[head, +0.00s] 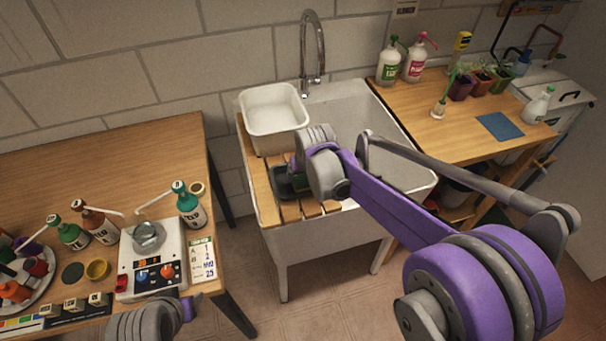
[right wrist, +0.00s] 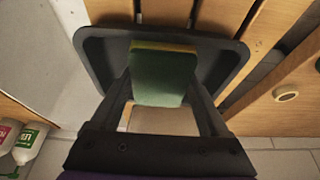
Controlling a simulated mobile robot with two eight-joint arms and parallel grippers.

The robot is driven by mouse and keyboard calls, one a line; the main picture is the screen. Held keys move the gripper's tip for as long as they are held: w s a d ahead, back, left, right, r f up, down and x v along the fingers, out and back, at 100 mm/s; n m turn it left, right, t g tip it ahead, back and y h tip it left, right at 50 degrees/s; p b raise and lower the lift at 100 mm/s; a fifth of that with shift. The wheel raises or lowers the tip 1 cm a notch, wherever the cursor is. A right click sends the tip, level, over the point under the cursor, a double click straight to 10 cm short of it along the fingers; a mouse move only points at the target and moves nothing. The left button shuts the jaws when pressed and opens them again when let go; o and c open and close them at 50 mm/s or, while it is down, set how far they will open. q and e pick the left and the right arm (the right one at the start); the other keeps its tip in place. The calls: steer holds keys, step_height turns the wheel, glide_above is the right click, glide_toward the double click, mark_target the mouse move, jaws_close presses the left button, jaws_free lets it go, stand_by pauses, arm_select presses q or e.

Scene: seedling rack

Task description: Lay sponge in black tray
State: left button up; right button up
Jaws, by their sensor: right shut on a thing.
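The black tray (right wrist: 222,58) lies on the wooden slats at the left of the sink. In the head view the tray (head: 282,182) is partly hidden by my right wrist. The sponge (right wrist: 160,82), green with a yellow layer, is between the fingers of my right gripper (right wrist: 162,74), which is shut on it. The sponge appears tilted, over the inside of the tray. Whether it touches the tray floor I cannot tell. Part of my left arm shows at the bottom left of the head view, but its fingers do not show.
A white basin (head: 273,118) stands just behind the tray on the slats (head: 262,190). The sink (head: 345,105) with its tap (head: 313,55) is to the right. The left table (head: 120,155) holds several bottles and a scale-like device (head: 150,255). The right bench (head: 430,120) holds bottles and pots.

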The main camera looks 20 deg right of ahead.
steer(key=shift+f+b, duration=0.35)
steer(key=shift+f, duration=0.2)
steer(key=o, duration=1.3)
steer(key=shift+r, duration=0.1)
steer(key=shift+r, duration=0.3)
steer(key=p+v, duration=0.1)
steer(key=v, duration=1.1)
steer(key=shift+t, duration=0.5)
steer(key=s+d+f, duration=0.1)
steer(key=s+f, duration=0.2)
steer(key=s, duration=0.4)
steer(key=s+d+f, duration=0.1)
steer(key=s+f, duration=0.2)
steer(key=s, duration=0.4)
steer(key=s+d+f, duration=0.1)
steer(key=s+f, duration=0.2)
steer(key=s, duration=0.5)
steer(key=shift+f, duration=0.25)
